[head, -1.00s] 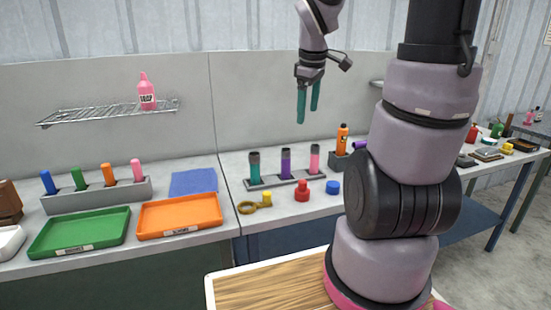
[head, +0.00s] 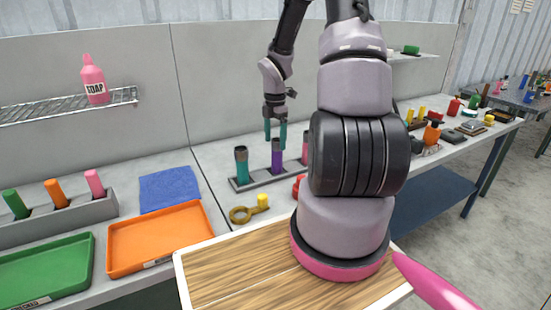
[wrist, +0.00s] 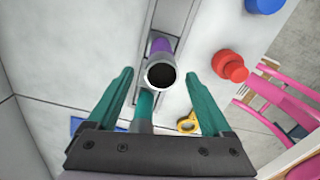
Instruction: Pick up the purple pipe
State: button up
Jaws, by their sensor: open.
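The purple pipe (head: 277,162) stands upright with a grey collar in the middle of a grey rack (head: 243,184). In the wrist view its purple side (wrist: 160,46) and dark round mouth show between my two fingers. My gripper (head: 275,146) is open, teal fingers pointing down, at the pipe's top. In the wrist view the fingers (wrist: 158,76) lie on either side of the pipe's mouth with gaps. I cannot tell how far down the fingers reach. A teal pipe (head: 242,168) stands left of the purple one.
A pink pipe (head: 305,147) stands to the right, partly hidden by my arm. A red knob (wrist: 230,66) and a yellow ring-ended part (head: 242,214) lie near the rack. An orange tray (head: 157,262), green tray (head: 90,245) and blue cloth (head: 168,188) are to the left.

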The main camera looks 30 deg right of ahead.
aim_at(277, 153)
jog(key=shift+d+f, duration=0.15)
jog(key=shift+f, duration=1.4)
jog(key=shift+d+f, duration=0.15)
jog(key=shift+f, duration=1.4)
jog(key=c, duration=1.3)
jog(key=shift+r, duration=0.1)
